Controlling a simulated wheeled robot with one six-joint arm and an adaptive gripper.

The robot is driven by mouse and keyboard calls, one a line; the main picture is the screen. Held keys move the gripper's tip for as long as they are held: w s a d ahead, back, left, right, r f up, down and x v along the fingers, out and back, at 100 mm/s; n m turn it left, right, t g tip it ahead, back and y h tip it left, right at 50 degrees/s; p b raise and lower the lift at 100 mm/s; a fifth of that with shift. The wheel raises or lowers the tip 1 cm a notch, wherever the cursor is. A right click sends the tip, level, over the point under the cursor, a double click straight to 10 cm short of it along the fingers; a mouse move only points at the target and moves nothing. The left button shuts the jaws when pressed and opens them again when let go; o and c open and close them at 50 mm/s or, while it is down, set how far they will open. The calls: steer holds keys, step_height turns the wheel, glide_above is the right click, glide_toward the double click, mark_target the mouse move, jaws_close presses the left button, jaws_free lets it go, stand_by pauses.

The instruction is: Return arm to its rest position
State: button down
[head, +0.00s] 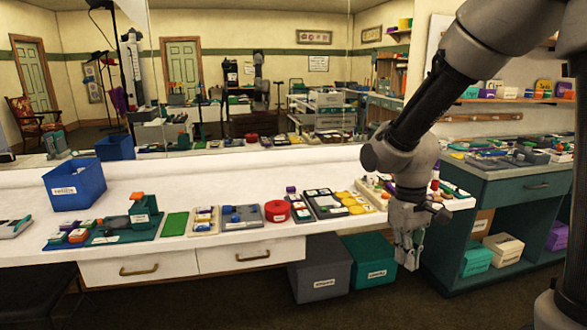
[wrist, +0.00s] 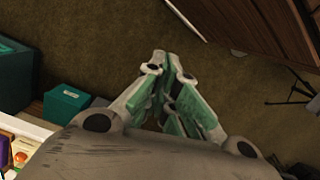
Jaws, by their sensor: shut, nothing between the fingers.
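My gripper (head: 409,258) hangs pointing down at the right in the head view, in front of the white counter's (head: 335,228) right end and above the floor. In the wrist view my gripper (wrist: 172,62) has its fingertips together with nothing between them. Brown floor (wrist: 215,30) shows beyond the fingers. My arm comes down from the upper right of the head view, bent at the elbow.
A grey bin (head: 320,268) and a teal bin (head: 368,262) stand under the counter beside my gripper. A teal cabinet (head: 505,200) with open shelves stands at right. A blue bin (head: 75,187) and several small items line the counter. Dark floor in front looks clear.

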steer(key=s+d+r+m+t, duration=0.2)
steer(key=s+d+r, duration=0.3)
steer(key=r, duration=0.3)
steer(key=s+d+r+m+t, duration=0.2)
steer(key=s+d+r+t, duration=0.1)
steer(key=s+d+r, duration=0.3)
steer(key=shift+s+r+m+t+y, duration=0.3)
steer(key=shift+s+r+m+y, duration=0.1)
steer(key=shift+s+r, duration=0.55)
steer(key=shift+w, duration=0.1)
